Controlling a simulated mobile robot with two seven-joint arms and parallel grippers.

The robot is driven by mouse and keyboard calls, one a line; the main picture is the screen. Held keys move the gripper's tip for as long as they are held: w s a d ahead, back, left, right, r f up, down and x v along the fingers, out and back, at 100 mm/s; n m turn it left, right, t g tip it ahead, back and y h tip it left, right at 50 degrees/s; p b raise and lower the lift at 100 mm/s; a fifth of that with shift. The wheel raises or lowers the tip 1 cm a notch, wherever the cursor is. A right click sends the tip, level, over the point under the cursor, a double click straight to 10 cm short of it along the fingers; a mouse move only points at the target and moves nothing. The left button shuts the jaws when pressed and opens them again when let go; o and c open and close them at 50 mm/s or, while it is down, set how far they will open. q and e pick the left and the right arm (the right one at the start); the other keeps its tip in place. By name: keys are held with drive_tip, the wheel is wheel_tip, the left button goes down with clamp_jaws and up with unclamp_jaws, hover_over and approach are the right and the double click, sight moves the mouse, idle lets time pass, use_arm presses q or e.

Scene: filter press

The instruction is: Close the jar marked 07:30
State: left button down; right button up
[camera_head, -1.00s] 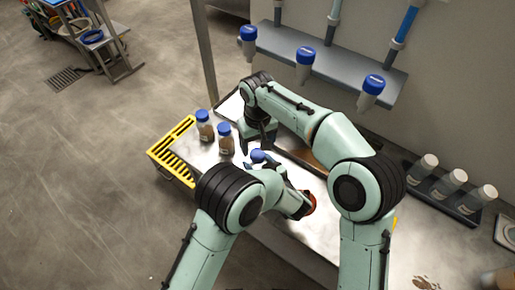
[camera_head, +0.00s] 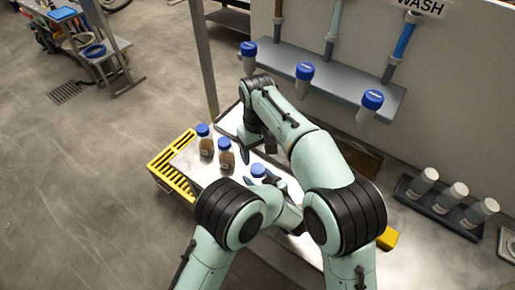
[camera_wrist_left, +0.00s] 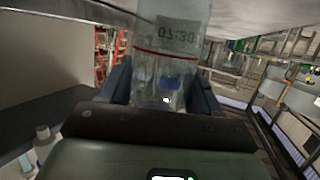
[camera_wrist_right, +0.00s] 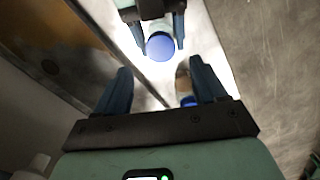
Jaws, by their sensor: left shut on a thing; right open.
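The clear jar marked 07:30 (camera_wrist_left: 170,45) is between the fingers of my left gripper (camera_wrist_left: 160,88), which is shut on it. Its label and a red line show in the left wrist view. A blue lid (camera_head: 258,170) sits over the held jar; it also shows in the right wrist view (camera_wrist_right: 160,46). I cannot tell how tight it is. My right gripper (camera_wrist_right: 160,85) is open and empty, apart from the lid. In the head view the right gripper (camera_head: 268,143) is above and behind the lid, its fingertips partly hidden.
Two blue-lidded jars with brown contents (camera_head: 206,146) (camera_head: 226,158) stand left on the metal table, near a yellow rack (camera_head: 170,168). Blue-capped containers (camera_head: 304,72) hang at the wall shelf (camera_head: 340,78). Several pale-capped jars stand in a dark tray (camera_head: 440,205) at right.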

sight(258, 168)
drive_tip(key=shift+r, duration=0.35)
drive_tip(key=shift+f, duration=0.1)
drive_tip(key=shift+f, duration=3.95)
drive_tip(key=shift+c, duration=0.4)
drive_tip(key=c, duration=1.1)
drive_tip(key=o, duration=1.3)
drive_tip(key=shift+c, duration=0.2)
drive_tip(key=shift+r, duration=0.15)
wheel_tip(258, 168, up, 12)
